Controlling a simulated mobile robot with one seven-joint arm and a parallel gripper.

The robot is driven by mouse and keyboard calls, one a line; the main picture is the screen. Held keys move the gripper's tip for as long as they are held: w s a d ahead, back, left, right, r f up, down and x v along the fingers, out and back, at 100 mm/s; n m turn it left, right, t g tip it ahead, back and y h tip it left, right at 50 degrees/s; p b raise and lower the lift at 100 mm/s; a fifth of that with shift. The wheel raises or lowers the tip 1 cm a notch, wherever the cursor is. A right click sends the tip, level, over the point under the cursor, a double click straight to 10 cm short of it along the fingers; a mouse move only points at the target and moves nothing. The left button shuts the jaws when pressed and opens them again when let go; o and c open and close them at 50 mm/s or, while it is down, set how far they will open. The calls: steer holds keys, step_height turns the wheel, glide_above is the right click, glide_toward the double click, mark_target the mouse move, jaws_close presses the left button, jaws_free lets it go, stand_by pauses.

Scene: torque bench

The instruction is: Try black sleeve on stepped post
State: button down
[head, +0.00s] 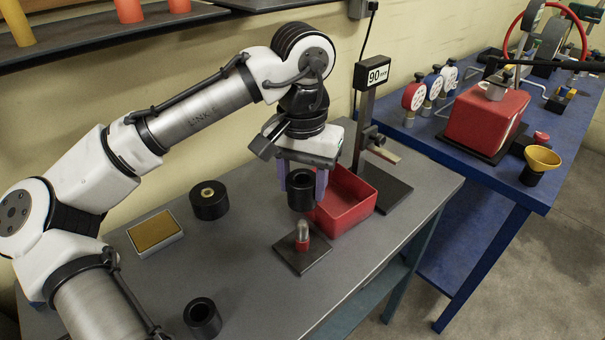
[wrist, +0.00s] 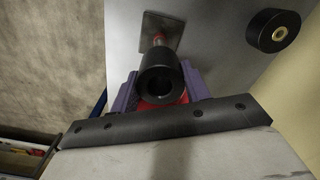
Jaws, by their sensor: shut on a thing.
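My gripper (head: 302,184), with purple finger pads, is shut on a black sleeve (head: 301,195), held upright above the bench. The sleeve's open bore faces the camera in the wrist view (wrist: 158,84). The stepped post (head: 303,232) has a red lower part and a metallic rounded top on a dark square plate (head: 290,259). The post stands below the sleeve in the head view, with a small gap between them. In the wrist view the post (wrist: 159,38) shows just past the sleeve's rim, its lower part visible; exact alignment is hard to tell.
A black sleeve with a brass bore (head: 209,200) and a plain black sleeve (head: 202,318) stand on the grey bench. A yellow-topped block (head: 155,232) lies left. A red bin (head: 345,205) and a gauge stand (head: 372,80) are close behind the post.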

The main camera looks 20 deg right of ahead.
mark_target(302, 222)
steer(key=shift+f+b, duration=0.85)
steer(key=shift+f, duration=1.15)
steer(key=shift+f, duration=2.05)
steer(key=shift+f, duration=0.35)
steer(key=shift+f, duration=0.5)
stand_by(2.0)
steer(key=c, duration=0.6)
jaws_free()
step_height(302, 222, up, 14)
steer(key=shift+f+b, duration=0.1)
steer(key=shift+b, duration=0.2)
